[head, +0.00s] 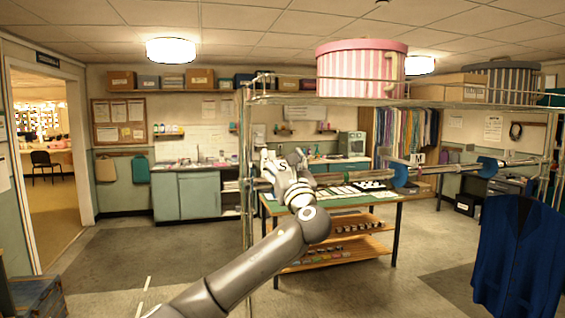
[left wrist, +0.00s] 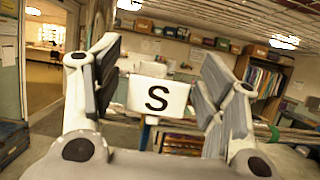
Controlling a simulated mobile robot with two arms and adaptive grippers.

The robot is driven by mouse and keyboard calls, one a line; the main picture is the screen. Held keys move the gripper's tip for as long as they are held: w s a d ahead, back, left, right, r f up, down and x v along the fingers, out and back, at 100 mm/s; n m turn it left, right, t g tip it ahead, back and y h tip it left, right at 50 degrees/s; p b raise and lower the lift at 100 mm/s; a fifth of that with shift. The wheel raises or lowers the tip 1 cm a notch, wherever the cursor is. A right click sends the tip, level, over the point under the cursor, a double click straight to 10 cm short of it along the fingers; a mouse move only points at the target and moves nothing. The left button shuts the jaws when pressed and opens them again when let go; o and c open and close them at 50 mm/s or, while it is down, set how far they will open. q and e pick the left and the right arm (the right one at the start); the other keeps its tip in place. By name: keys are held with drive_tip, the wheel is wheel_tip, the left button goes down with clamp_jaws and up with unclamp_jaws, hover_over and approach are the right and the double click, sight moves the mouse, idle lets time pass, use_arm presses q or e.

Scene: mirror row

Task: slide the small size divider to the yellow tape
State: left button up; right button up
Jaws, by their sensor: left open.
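The small size divider (left wrist: 158,97), a white plate with a black S, stands between the two fingers of my left gripper in the left wrist view. Gaps show on both sides, so the fingers are around it and not closed on it. A blue part shows under the plate. In the head view my left gripper (head: 283,162) is open at the left part of the clothes rail (head: 445,164); the divider is hidden there by the hand. I cannot make out the yellow tape in either view. My right gripper is not in view.
Blue dividers (head: 401,175) sit farther right on the rail. A dark blue garment (head: 518,255) hangs at the right. A wire shelf (head: 290,99) above the rail holds a pink striped hatbox (head: 360,72). A green-topped table (head: 345,201) stands behind.

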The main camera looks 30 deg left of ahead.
use_arm(q)
drive_tip(key=v, duration=1.2)
